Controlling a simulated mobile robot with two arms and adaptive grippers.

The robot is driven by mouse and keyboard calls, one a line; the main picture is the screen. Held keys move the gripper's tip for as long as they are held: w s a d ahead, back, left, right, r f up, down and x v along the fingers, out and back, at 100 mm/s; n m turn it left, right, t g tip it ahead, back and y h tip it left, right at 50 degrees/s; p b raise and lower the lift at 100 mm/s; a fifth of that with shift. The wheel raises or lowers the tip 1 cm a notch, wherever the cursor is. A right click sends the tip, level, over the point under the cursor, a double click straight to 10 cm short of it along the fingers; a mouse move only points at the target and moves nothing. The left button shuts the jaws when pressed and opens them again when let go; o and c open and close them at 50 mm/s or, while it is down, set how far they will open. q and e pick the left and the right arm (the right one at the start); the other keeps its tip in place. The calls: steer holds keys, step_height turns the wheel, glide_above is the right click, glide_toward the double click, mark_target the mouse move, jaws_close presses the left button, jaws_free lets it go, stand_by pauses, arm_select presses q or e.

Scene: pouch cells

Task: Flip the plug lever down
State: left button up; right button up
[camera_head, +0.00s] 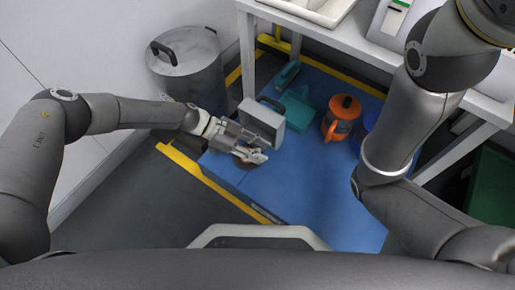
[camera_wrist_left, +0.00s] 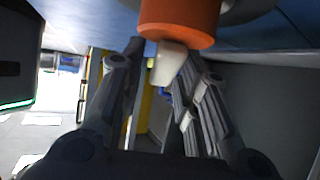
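My left gripper (camera_head: 262,154) is low over the blue mat, beside a grey box-shaped unit (camera_head: 262,122) with a dark handle. A small dark brownish round part (camera_head: 242,162) shows partly under the gripper. In the left wrist view, an orange cylinder (camera_wrist_left: 180,20) hangs at the top with a pale lever-like tab (camera_wrist_left: 168,65) below it. This tab, possibly the plug lever, lies between the spread fingers of my left gripper (camera_wrist_left: 160,62). The fingers look open; I cannot tell whether either touches the tab. My right gripper is out of view; only my right arm shows.
The blue mat (camera_head: 315,200) is clear toward the front. An orange pot (camera_head: 341,118) and teal items (camera_head: 297,110) stand behind. A large grey lidded bin (camera_head: 188,65) is at the back left. A white table (camera_head: 340,45) stands at the back, and yellow edging (camera_head: 200,175) borders the left.

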arm_select(q)
steer(key=shift+o, duration=0.2)
steer(key=v, duration=1.2)
